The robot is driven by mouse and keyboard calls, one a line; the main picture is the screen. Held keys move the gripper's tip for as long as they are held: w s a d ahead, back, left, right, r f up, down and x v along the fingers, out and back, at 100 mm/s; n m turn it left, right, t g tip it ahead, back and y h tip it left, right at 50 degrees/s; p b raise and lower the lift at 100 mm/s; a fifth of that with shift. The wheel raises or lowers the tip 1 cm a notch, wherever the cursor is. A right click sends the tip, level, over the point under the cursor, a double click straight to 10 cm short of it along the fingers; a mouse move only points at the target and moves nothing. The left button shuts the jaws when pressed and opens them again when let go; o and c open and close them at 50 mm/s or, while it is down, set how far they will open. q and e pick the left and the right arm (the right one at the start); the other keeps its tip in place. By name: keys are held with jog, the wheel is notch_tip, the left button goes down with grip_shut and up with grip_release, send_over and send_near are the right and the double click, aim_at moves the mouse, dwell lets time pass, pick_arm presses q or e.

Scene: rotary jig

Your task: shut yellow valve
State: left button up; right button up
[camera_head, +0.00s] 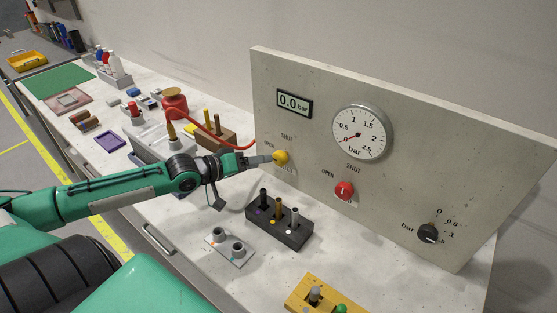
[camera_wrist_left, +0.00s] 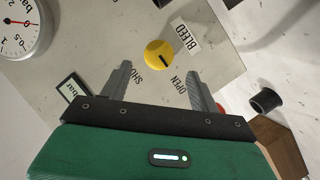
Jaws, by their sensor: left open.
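The yellow valve (camera_head: 281,157) is a round knob on the upright grey panel (camera_head: 300,70), below the digital display. It also shows in the left wrist view (camera_wrist_left: 158,53), with a dark pointer mark on its face. The printed words OPEN and SHUT stand near it, and a BLEED label is beside it. My left gripper (camera_head: 266,159) is open at the knob. In the left wrist view its two fingers (camera_wrist_left: 160,72) stand on either side of the knob's line, with the knob just beyond the tips. I cannot tell whether they touch. My right gripper is not in view.
A red valve (camera_head: 344,190), a black knob (camera_head: 428,233) and a round gauge (camera_head: 361,132) are on the panel. The display (camera_head: 294,102) reads 0.0 bar. A dark block with pegs (camera_head: 280,232) stands below my gripper. A red hose (camera_head: 215,132) runs behind it.

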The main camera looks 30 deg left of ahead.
aim_at(276, 160)
pick_arm(q)
jog(key=shift+x, duration=0.9)
jog(key=shift+w+d+f, duration=0.1)
jog(key=shift+w+d, duration=0.15)
jog(key=shift+w, duration=0.25)
jog(key=shift+w+d+f, duration=0.15)
jog(key=shift+w+d, duration=0.15)
jog(key=shift+w, duration=0.3)
jog(key=shift+x, duration=1.05)
jog(key=shift+w+d+f, duration=0.2)
jog(key=shift+w+d, duration=0.05)
jog(key=shift+w, duration=0.15)
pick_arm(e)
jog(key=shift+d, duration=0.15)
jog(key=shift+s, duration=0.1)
